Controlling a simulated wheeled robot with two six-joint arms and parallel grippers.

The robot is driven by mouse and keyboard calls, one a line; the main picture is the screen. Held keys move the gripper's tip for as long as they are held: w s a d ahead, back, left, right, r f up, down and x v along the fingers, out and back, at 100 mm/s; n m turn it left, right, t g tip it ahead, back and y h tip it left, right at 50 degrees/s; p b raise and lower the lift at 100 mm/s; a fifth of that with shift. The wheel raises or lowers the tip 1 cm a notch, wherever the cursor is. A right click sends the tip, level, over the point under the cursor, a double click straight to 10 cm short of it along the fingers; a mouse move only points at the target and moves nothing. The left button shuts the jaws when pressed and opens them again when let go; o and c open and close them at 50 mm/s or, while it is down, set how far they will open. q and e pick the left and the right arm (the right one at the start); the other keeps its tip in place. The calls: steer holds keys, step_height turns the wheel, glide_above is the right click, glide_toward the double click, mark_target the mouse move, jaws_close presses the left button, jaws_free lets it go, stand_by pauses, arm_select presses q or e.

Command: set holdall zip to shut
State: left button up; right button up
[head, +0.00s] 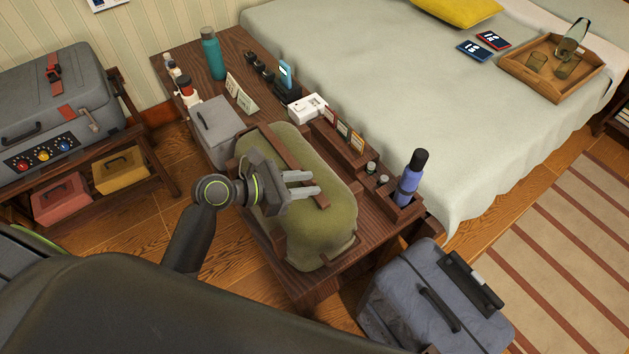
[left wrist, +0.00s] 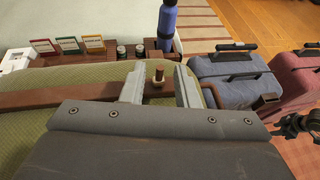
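The olive-green holdall (head: 325,215) with brown straps lies on the wooden bench; it also fills the lower left wrist view (left wrist: 60,75). My left gripper (head: 308,184) is over the top of the holdall, fingers pointing right. In the left wrist view its two fingers (left wrist: 160,88) are apart. A small brown peg-like zip pull with a pale tip (left wrist: 158,74) stands in the gap between them, with space on both sides. The zip line is mostly hidden by my gripper, so I cannot tell how far it is shut. A dark jointed part, perhaps my right gripper (left wrist: 298,125), shows at the right edge.
The wooden bench (head: 185,50) also carries a grey box (head: 215,130), a teal bottle (head: 213,54), a white device (head: 307,108), cards and a blue bottle (head: 410,178). A grey-blue suitcase (head: 435,300) stands at the bench's right end. The bed (head: 400,100) lies behind.

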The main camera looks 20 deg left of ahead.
arm_select(q)
steer(key=shift+x, duration=1.35)
jaws_close()
